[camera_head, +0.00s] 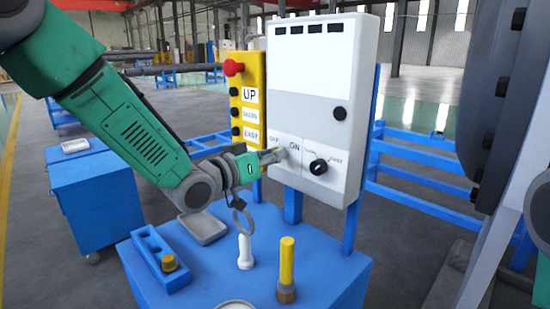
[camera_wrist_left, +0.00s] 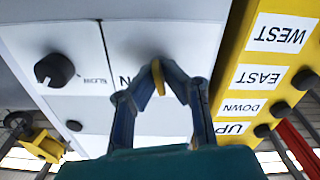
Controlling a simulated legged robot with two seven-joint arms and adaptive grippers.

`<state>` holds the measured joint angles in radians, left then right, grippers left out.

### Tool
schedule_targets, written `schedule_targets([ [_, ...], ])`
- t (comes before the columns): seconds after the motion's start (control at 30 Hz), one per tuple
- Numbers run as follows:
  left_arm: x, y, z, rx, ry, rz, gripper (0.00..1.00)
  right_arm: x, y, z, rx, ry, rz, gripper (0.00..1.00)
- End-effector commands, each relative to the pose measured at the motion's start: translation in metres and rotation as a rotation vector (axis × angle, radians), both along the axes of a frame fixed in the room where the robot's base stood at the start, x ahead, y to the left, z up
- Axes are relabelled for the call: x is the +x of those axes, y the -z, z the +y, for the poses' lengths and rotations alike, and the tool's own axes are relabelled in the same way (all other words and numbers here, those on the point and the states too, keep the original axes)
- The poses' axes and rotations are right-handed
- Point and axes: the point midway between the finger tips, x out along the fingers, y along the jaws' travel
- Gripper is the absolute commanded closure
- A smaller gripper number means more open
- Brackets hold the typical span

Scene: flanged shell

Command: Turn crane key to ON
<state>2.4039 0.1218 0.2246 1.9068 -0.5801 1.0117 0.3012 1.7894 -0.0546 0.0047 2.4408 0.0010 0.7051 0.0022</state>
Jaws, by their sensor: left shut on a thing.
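The white control box (camera_head: 318,100) has a panel with OFF and ON labels around the crane key, and a black knob (camera_head: 318,166) to their right. My left gripper (camera_head: 274,156) reaches the panel from the left, with its tips at the key between OFF and ON. In the left wrist view my left gripper (camera_wrist_left: 158,72) is shut on the yellowish crane key (camera_wrist_left: 158,80), right at the panel face. The ON label is partly hidden by a finger there. Whether the key points at OFF or ON cannot be told. My right gripper is out of view.
A yellow button panel (camera_head: 247,120) with a red knob (camera_head: 233,68) stands left of the box. The blue table (camera_head: 210,290) below holds a white bolt (camera_head: 245,252), a yellow-handled tool (camera_head: 287,265), a blue block (camera_head: 155,255) and a grey tray (camera_head: 205,228).

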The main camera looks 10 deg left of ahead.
Motion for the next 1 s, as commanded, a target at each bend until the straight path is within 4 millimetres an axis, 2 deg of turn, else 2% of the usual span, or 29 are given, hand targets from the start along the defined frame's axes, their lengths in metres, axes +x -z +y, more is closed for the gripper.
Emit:
schedule_targets([
  [0.03,-0.002,0.011,-0.001,0.049,0.003,-0.006,1.00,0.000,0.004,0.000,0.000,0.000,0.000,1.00],
  [0.7,-0.002,0.012,-0.001,0.573,0.005,-0.354,1.00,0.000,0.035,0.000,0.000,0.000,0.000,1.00],
  [1.0,-0.002,0.012,-0.001,0.751,0.005,-0.472,1.00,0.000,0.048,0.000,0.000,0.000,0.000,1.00],
])
